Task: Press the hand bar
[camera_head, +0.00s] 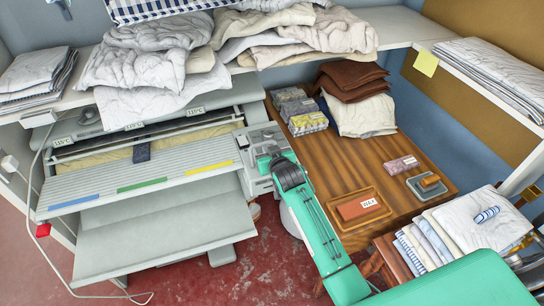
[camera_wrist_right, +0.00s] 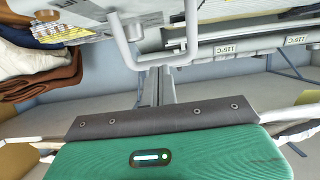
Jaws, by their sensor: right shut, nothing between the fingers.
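The rotary ironer stands at the left in the head view, with a grey feed shelf (camera_head: 150,180) marked by blue, green and yellow strips. A thin pale bar (camera_head: 190,130), which looks like the hand bar, runs across its front below the 115°C labels. My right gripper (camera_head: 268,160) is shut and empty at the grey end housing (camera_head: 256,140), at the bar's right end. The wrist view shows a bent pale tube (camera_wrist_right: 160,62) close by; whether the gripper touches it, I cannot tell. My left gripper is out of view.
A wooden table (camera_head: 350,165) at the right holds boxes, brown cloths and a wax tray. Folded cloths (camera_head: 455,228) sit at lower right. Red floor shows below.

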